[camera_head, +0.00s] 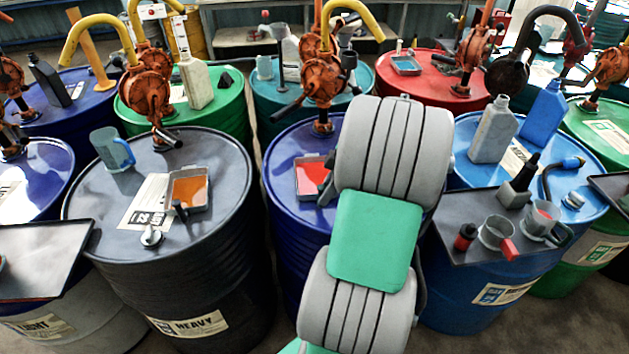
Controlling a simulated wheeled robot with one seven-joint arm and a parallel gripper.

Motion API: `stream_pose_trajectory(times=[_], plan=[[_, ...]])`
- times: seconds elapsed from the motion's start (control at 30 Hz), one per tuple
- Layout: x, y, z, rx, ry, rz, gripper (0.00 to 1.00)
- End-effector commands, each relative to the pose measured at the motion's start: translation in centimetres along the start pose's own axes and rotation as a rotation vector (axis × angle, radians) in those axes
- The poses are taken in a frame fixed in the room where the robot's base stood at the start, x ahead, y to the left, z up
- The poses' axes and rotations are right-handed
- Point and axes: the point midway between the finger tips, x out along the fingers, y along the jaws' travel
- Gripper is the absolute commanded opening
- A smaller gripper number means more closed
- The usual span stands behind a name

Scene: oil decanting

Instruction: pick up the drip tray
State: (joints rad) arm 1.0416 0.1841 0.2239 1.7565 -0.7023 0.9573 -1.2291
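Several shallow drip trays are in view, and I cannot tell which one the task means. One grey tray with orange liquid (187,188) lies on the dark grey drum at left, with a small dark piece at its front edge. A tray with red liquid (309,177) lies on the dark blue drum in the middle, its right side partly covered by my arm. A tray with a blue inside (406,65) lies on the red drum at the back. My grey and green arm rises in front of the middle drum.
Orange hand pumps (147,92) with curved spouts stand on several drums. A blue drum at right (485,170) holds a grey bottle (494,130), a blue bottle (544,115) and a dark shelf (455,215) with cups. A translucent jug (108,150) stands left of the orange tray.

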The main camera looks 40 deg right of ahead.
Motion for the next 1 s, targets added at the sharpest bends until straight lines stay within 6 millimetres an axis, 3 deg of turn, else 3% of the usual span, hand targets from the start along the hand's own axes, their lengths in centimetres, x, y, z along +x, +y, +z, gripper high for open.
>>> stream_pose_trajectory(times=[0.27,0.47,0.8,1.0], plan=[[4.2,-0.3,-0.1,-0.002,0.0,-0.002,0.26],[4.3,-0.3,-0.1,-0.001,-0.001,0.0,0.26],[4.2,-0.3,-0.1,-0.001,-0.001,0.0,0.0],[4.2,-0.2,-0.1,-0.001,-0.001,0.0,0.0]])
